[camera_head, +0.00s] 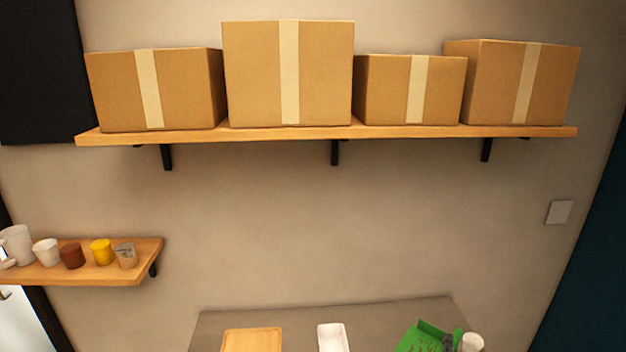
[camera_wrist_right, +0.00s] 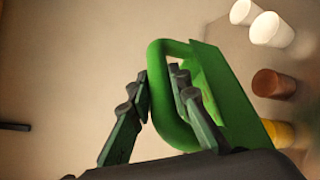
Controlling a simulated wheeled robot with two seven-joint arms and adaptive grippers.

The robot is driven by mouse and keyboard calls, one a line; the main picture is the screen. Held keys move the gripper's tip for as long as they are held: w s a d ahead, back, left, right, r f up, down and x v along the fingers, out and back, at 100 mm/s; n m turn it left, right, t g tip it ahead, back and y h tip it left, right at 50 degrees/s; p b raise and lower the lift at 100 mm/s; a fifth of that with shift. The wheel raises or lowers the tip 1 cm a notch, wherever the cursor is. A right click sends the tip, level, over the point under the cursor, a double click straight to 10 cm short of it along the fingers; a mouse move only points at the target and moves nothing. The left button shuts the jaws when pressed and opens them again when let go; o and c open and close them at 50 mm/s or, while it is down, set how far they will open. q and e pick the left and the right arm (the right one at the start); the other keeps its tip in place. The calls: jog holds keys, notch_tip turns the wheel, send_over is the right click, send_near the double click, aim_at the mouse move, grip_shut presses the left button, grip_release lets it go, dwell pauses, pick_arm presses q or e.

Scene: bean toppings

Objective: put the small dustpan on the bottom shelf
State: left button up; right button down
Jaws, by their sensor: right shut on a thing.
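The small green dustpan (camera_head: 423,338) is at the bottom right of the head view, cut off by the lower edge. My right gripper (camera_head: 448,342) is beside it, dark and partly hidden. In the right wrist view, my right gripper (camera_wrist_right: 160,77) has its two dark fingers on either side of the looped handle of the dustpan (camera_wrist_right: 222,95), shut on it. The lower wooden shelf (camera_head: 120,279) is on the wall at the left of the head view, well left of the dustpan. My left gripper is not in view.
The lower shelf bears several cups, including a brown cup (camera_head: 72,256) and a yellow cup (camera_head: 101,252). The upper shelf (camera_head: 330,132) bears cardboard boxes. A grey surface (camera_head: 290,318) below bears a wooden board (camera_head: 252,340) and a white object (camera_head: 333,338).

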jog(key=s+a+f+n+y+b, duration=0.4)
jog(key=s+a+f+b, duration=0.5)
jog(key=s+a+f, duration=0.6)
jog(key=s+a+y, duration=0.1)
jog(key=s+a, duration=0.1)
jog(key=s, duration=0.2)
jog(key=shift+s+a+f+t+y+b, duration=0.15)
jog(key=shift+f+t+y+b, duration=0.15)
jog(key=shift+f+t, duration=0.1)
jog(key=shift+a, duration=0.1)
jog(key=shift+d, duration=0.2)
